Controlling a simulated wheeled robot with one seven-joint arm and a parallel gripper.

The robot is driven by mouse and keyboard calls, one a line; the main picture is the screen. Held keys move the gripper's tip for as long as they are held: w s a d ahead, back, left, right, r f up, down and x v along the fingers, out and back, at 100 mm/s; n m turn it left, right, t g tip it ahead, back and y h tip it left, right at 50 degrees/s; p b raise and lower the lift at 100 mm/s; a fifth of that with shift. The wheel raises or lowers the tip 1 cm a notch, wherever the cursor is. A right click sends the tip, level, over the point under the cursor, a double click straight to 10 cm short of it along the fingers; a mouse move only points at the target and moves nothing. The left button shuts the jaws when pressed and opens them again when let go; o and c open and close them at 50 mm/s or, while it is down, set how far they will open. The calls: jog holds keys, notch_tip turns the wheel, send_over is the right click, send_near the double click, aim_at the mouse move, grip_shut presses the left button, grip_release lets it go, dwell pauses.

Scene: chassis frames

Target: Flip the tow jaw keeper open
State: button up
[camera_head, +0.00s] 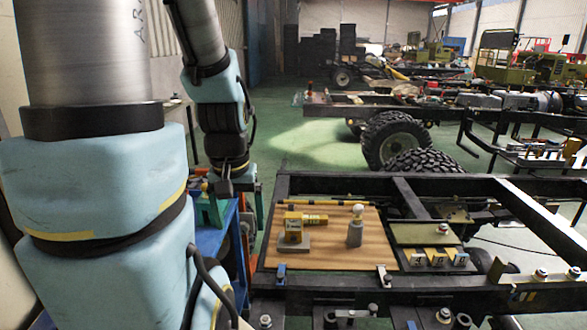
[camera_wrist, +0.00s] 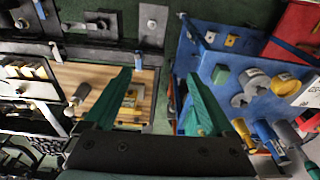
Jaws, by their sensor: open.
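On a wooden board (camera_head: 325,257) stands a yellow-and-grey block (camera_head: 292,228) with a yellow bar-like part reaching right from its top. This looks like the tow jaw, but I cannot clearly tell which part is the keeper or how it is set. A grey post with a pale ball top (camera_head: 356,228) stands to its right. In the wrist view the yellow piece (camera_wrist: 134,96) is partly hidden behind the left green finger, and the ball post (camera_wrist: 79,96) is farther left. My gripper (camera_wrist: 160,74) is open and empty, above the gap between board and blue bench.
The black chassis frame (camera_head: 445,183) surrounds the board. A yellow rod (camera_head: 330,202) lies along its far edge.

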jog(key=shift+w+d, duration=0.1)
jog(key=shift+c, duration=1.4)
jog(key=shift+m+h, duration=0.3)
jog(key=w+d+f+b, duration=0.1)
jog(key=d+f, duration=0.2)
jog(key=d, duration=0.1)
jog(key=w+d+f+b, duration=0.2)
jog(key=d+f, duration=0.1)
jog(key=d, duration=0.2)
jog(key=w+d+f+b, duration=0.1)
jog(key=d+f, duration=0.2)
jog(key=d, duration=0.2)
jog(key=shift+w+b, duration=0.3)
jog(key=shift+w, duration=0.05)
jog(key=c, duration=1.1)
jog(key=d+f+b, duration=0.1)
jog(key=d+f, duration=0.2)
jog(key=d, duration=0.3)
jog(key=s+d+f+m+t+b, duration=0.1)
jog(key=d+f, duration=0.2)
jog(key=d, duration=0.3)
jog(key=d+f+t+b, duration=0.1)
jog(key=d+f+b, duration=0.1)
jog(key=d+f, duration=0.2)
jog(key=shift+s+d, duration=0.25)
jog(key=shift+d, duration=0.8)
grip_shut()
jog(key=shift+s+d+f, duration=0.1)
jog(key=shift+d+f, duration=0.1)
jog(key=shift+d, duration=0.25)
